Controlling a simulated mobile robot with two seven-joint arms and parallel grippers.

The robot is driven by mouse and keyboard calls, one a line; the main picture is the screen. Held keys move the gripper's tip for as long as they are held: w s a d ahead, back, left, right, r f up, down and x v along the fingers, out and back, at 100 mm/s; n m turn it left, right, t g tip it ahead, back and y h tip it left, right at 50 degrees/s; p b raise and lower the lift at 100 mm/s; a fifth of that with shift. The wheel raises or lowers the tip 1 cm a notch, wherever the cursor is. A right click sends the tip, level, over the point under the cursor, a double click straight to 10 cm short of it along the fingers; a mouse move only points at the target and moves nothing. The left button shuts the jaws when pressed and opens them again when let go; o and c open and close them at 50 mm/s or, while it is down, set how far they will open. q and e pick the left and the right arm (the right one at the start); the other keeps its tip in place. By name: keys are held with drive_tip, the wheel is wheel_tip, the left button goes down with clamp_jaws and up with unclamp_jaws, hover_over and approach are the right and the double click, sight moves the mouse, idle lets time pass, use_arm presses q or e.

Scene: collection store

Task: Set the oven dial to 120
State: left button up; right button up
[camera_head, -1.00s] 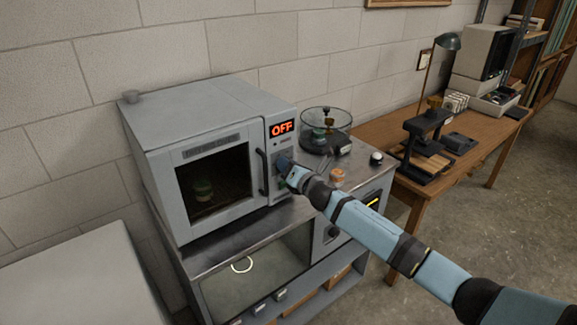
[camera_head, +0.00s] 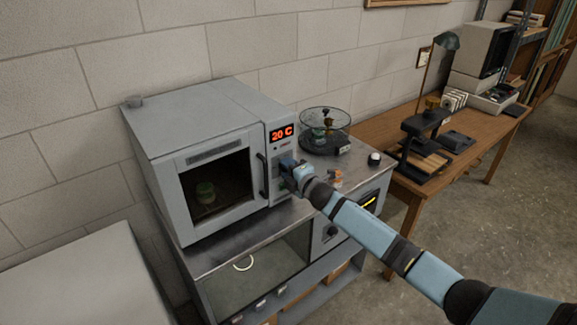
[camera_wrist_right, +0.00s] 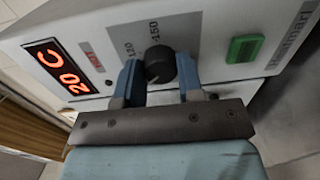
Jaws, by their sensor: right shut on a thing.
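The grey oven (camera_head: 205,150) stands on a metal-topped bench, its door shut, with a greenish object (camera_head: 205,192) behind the glass. Its display (camera_head: 281,133) is lit orange and reads 20 C; it also shows in the right wrist view (camera_wrist_right: 61,67). My right gripper (camera_head: 287,170) is at the oven's control panel. In the right wrist view its two blue fingers (camera_wrist_right: 156,78) are shut on the black dial (camera_wrist_right: 159,64), one on each side. Printed scale numbers show above the dial, including 150. Its pointer is hard to read. My left gripper is out of view.
A green switch (camera_wrist_right: 245,48) sits beside the dial. A round glass-topped device (camera_head: 326,130) and small items stand on the bench right of the oven. A wooden table (camera_head: 380,130) with a lamp and instruments lies further right.

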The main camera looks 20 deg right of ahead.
drive_tip(key=m+y+p, duration=0.1)
drive_tip(key=m+p, duration=0.1)
drive_tip(key=m, duration=1)
drive_tip(key=shift+p, duration=0.35)
idle(0.4)
drive_tip(key=o, duration=0.9)
drive_tip(key=shift+s+d, duration=0.1)
